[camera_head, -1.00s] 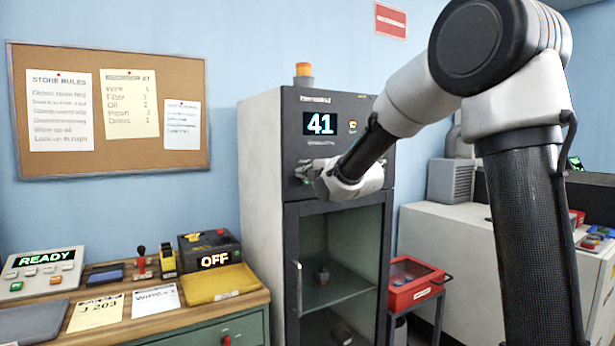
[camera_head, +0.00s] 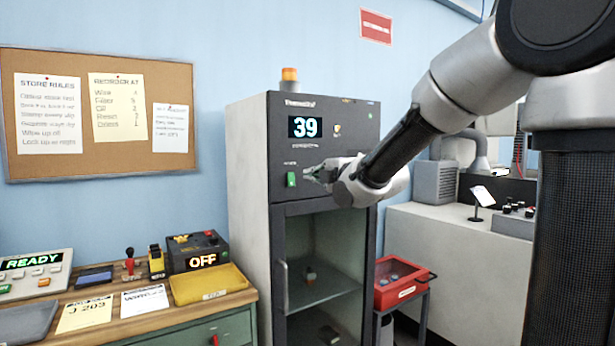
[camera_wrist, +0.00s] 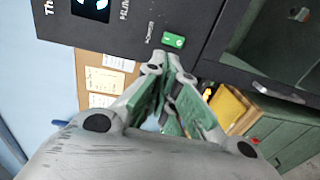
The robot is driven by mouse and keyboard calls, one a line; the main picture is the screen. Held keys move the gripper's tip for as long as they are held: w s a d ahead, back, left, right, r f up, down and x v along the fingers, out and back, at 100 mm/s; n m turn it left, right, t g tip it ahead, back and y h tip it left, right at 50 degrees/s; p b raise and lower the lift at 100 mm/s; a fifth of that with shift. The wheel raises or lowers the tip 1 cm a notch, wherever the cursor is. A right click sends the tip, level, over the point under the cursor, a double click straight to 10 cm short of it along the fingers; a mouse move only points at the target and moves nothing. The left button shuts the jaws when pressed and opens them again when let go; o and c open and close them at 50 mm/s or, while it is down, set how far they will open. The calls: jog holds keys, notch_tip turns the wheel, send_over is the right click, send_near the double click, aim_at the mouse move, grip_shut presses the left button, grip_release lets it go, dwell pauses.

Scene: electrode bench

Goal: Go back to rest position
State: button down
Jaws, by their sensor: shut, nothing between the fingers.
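My gripper (camera_head: 312,176) is shut and empty in front of the upper panel of a grey cabinet (camera_head: 250,190). In the head view its fingertips point left, just right of a green power switch (camera_head: 291,179). In the wrist view the gripper (camera_wrist: 172,62) shows its closed green-padded fingers, with the green switch (camera_wrist: 173,40) just beyond the tips. I cannot tell whether the tips touch the panel. The cabinet display (camera_head: 305,127) reads 39. My arm reaches in from the right.
A red case (camera_head: 398,283) stands on a small stand right of the cabinet. A white counter (camera_head: 450,240) is behind my arm.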

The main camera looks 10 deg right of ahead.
jog(key=s+d+f+m+g+h, duration=0.25)
jog(key=s+f+m, duration=0.2)
jog(key=f, duration=0.25)
jog(key=s+d+f+m+g+h, duration=0.2)
jog(key=s+d+f+m+g, duration=0.15)
jog(key=f+m, duration=0.3)
jog(key=s+d+m+g, duration=0.2)
jog(key=s+m, duration=0.1)
jog(key=s, duration=0.6)
jog(key=s+d+f+m+g, duration=0.1)
jog(key=s+d+m+g, duration=0.1)
jog(key=s, duration=0.8)
jog(key=s+d+f+m+g, duration=0.1)
jog(key=s+d+m+g, duration=0.1)
jog(key=s+m, duration=0.3)
jog(key=shift+s+d+f+m+h, duration=0.3)
jog(key=shift+s+d+h, duration=0.25)
jog(key=shift+s, duration=1.7)
